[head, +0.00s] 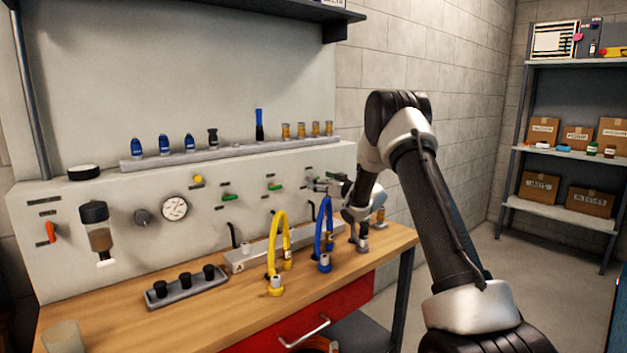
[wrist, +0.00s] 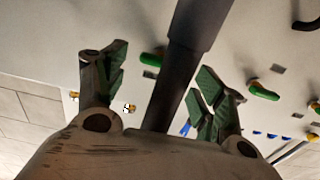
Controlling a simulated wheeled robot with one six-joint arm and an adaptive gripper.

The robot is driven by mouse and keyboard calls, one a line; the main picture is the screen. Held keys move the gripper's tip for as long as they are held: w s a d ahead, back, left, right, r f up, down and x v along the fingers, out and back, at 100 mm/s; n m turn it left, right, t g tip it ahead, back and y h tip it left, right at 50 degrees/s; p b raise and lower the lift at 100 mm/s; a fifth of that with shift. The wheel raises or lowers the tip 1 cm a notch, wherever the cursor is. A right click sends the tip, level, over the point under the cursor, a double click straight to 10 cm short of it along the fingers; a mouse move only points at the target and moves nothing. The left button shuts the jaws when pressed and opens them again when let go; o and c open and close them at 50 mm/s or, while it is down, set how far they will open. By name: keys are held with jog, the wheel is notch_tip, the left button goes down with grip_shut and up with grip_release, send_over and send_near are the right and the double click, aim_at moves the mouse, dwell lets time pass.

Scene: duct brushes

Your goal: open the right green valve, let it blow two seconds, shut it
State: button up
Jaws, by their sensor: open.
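The right green valve (wrist: 151,59) shows in the wrist view as a green handle on the pale panel, between the lines of my two fingers and partly covered by a dark bar. In the head view my gripper (head: 322,184) is at the right end of the panel and hides most of that valve. In the wrist view my gripper (wrist: 160,90) is open, with green-padded fingers spread and nothing held. I cannot tell whether a finger touches the handle. The middle green valve (head: 275,187) and left green valve (head: 230,197) sit further left, their handles roughly level.
A blue hose loop (head: 325,235) and a yellow hose loop (head: 278,250) stand on the wooden bench (head: 200,320) just below and left of my gripper. A pressure gauge (head: 174,208) is on the panel. A ledge (head: 230,150) above holds small nozzles.

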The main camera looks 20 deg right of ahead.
jog(key=shift+x, duration=2.3)
jog(key=c, duration=1)
